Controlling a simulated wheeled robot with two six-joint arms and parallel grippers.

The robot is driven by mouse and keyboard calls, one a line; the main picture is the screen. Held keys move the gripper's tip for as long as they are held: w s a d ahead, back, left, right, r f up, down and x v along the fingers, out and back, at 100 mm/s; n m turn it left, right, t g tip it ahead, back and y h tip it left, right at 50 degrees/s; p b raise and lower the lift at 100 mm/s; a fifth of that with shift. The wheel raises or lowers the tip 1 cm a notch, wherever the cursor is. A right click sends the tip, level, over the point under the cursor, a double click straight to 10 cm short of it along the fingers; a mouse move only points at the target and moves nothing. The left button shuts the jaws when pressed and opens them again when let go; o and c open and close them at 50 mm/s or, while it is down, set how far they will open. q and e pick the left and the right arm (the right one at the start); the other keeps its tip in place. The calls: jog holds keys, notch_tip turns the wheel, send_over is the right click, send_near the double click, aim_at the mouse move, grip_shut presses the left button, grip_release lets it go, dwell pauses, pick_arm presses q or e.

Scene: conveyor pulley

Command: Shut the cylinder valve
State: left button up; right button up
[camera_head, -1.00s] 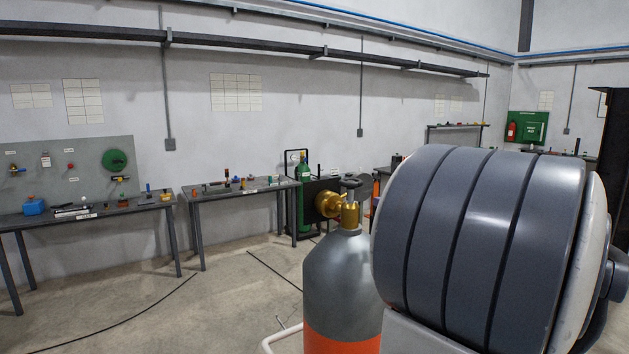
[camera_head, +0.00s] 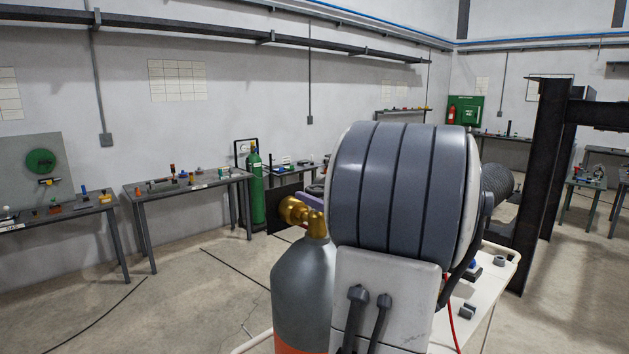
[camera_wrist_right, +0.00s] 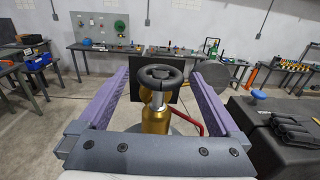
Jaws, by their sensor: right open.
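The gas cylinder (camera_head: 300,290) stands upright, grey with an orange-red lower band, in the head view. Its brass valve (camera_head: 317,226) shows at the top; the handwheel is hidden there behind my right arm. In the right wrist view the dark round handwheel (camera_wrist_right: 160,76) sits on a silver stem above the brass body (camera_wrist_right: 156,121). My right gripper (camera_wrist_right: 160,73) is open, its purple fingers on either side of the handwheel with a gap at each side. One purple finger shows beside the valve in the head view. My left gripper is out of view.
A cream cart top (camera_head: 500,273) with small dark parts lies right of my arm. A dark steel post (camera_head: 541,170) stands farther right. Benches with tools (camera_head: 187,186) and a green cylinder (camera_head: 256,188) line the back wall. The floor at left is clear but for cables.

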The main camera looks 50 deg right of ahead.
jog(key=shift+w+d+p, duration=0.2)
jog(key=shift+w+p, duration=0.15)
jog(key=shift+w, duration=0.75)
